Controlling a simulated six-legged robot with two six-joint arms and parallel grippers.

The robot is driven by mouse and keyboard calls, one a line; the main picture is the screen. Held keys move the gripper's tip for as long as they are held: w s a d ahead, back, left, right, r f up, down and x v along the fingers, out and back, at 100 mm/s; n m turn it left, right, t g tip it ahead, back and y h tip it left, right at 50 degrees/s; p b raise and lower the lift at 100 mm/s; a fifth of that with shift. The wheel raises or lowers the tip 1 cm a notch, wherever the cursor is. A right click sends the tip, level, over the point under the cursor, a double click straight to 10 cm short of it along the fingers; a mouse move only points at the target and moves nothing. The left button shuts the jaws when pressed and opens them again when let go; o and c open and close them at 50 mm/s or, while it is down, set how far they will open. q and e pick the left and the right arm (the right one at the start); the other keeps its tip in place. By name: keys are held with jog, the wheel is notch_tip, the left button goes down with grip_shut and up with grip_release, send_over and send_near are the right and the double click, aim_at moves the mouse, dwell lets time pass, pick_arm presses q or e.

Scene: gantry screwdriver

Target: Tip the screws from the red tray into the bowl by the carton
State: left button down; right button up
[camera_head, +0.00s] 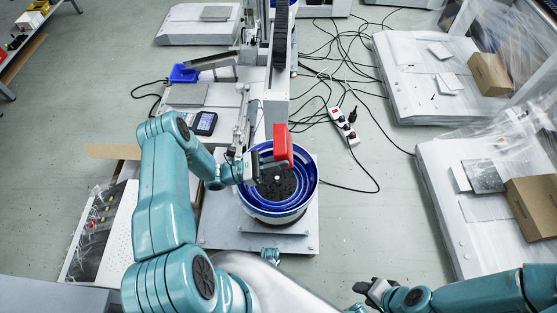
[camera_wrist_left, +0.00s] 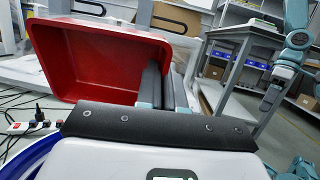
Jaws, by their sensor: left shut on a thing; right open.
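The red tray (camera_head: 283,145) is held by my left gripper (camera_head: 252,167), above the far side of the blue spiral bowl (camera_head: 308,193). In the left wrist view the tray (camera_wrist_left: 100,62) is tilted, its open side turned toward the camera. The fingers (camera_wrist_left: 166,88) are shut on its rim. I see no screws in the visible part of its red inside. The bowl has a dark centre with a pale knob; screws in it are too small to tell. My right gripper (camera_head: 372,291) is open and empty, low at the bottom right, away from the tray.
The bowl stands on a grey base plate (camera_head: 230,232) beside the gantry column (camera_head: 279,80). A white power strip (camera_head: 343,127) and black cables lie on the floor to the right. Brown cartons (camera_head: 490,74) (camera_head: 535,205) stand on pale benches at far right. A small blue bin (camera_head: 184,74) is behind left.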

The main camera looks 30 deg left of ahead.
aim_at(277, 155)
pick_arm(q)
notch_tip(277, 155, up, 2)
jog(key=g+y+p, duration=0.3)
jog(key=p, duration=0.3)
jog(key=shift+m+p, duration=0.3)
jog(key=shift+m, duration=0.1)
jog(key=shift+p, duration=0.3)
jog(key=shift+f+g+y, duration=0.3)
jog(key=shift+y, duration=0.1)
jog(key=shift+r, duration=0.2)
notch_tip(277, 155, up, 2)
jog(key=g+y+p, duration=0.2)
jog(key=p, duration=0.3)
jog(key=g+y+p, duration=0.1)
jog(key=y+p, duration=0.2)
jog(key=p, duration=0.2)
jog(key=shift+r+m+g+y+p, duration=0.1)
jog(key=shift+m+g+y+p, duration=0.2)
jog(key=shift+g, duration=0.1)
jog(key=shift+g+y+p, duration=0.3)
jog(key=shift+y+p, duration=0.05)
jog(key=shift+y, duration=0.05)
jog(key=shift+f, duration=0.3)
jog(key=shift+a, duration=0.1)
